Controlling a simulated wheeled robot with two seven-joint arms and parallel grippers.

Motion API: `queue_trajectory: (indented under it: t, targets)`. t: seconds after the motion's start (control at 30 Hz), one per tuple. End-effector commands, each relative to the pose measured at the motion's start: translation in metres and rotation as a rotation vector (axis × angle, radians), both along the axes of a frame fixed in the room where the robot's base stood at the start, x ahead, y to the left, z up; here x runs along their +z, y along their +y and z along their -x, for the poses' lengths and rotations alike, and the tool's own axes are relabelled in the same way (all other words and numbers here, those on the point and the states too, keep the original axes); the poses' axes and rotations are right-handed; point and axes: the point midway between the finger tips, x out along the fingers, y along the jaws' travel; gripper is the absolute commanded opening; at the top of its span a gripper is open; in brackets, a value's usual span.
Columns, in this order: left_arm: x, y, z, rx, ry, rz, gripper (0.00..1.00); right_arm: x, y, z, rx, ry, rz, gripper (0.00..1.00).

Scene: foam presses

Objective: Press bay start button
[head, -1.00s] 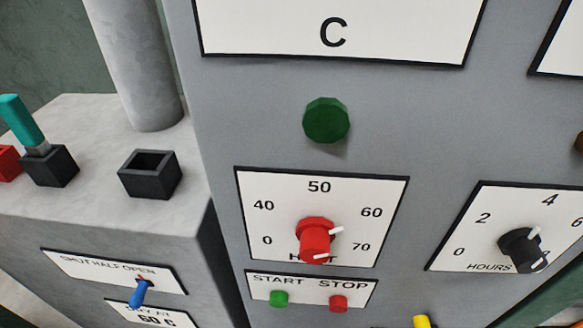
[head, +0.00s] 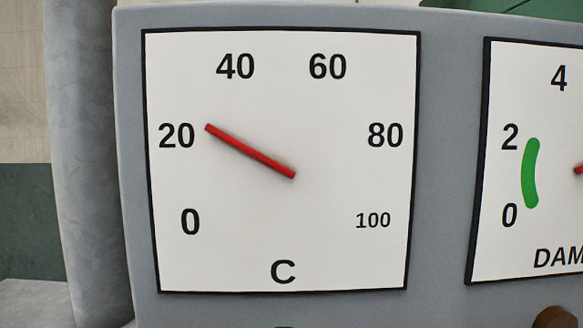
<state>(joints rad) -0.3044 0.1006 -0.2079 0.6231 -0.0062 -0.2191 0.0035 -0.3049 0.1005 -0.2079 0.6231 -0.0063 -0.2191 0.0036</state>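The start button is not in view now. A white temperature gauge (head: 340,260) marked C fills the middle of the head view. Its red needle (head: 250,151) points near 20 on a scale from 0 to 100. Neither gripper is in view.
A second gauge (head: 505,255), cut off at the right edge, has a green band (head: 530,173) between about 0 and 2. Both sit on a grey panel (head: 445,150). A grey vertical column (head: 85,160) stands to the left. A brown round part (head: 553,318) shows at the bottom right.

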Motion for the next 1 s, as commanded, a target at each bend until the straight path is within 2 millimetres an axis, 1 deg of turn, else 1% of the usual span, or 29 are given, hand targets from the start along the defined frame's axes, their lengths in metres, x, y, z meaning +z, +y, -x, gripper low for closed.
queue_trajectory:
  t: [0.33, 0.37, 0.4, 0.47, 0.5, 0.57, 0.6, 0.67, 1.0]
  targets:
    - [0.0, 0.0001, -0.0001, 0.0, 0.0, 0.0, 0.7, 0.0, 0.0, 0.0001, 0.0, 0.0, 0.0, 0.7]
    - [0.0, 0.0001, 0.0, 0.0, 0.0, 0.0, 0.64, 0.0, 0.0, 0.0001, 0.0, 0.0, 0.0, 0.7]
    - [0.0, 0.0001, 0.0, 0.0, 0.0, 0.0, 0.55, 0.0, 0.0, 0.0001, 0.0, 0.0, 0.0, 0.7]
    - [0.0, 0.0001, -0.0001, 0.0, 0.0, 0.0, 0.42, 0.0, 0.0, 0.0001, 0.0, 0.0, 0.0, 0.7]
    - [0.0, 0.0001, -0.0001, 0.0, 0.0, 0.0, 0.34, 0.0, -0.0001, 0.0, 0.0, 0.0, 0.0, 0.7]
    - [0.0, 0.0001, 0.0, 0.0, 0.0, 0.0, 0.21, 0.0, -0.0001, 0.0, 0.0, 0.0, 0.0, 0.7]
    - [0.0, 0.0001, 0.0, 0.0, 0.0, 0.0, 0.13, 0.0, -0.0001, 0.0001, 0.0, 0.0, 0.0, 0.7]
    - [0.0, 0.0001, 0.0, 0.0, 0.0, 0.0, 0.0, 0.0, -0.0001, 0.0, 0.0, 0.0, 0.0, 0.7]
    - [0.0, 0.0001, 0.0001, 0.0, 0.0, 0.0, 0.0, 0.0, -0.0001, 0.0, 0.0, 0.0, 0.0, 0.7]
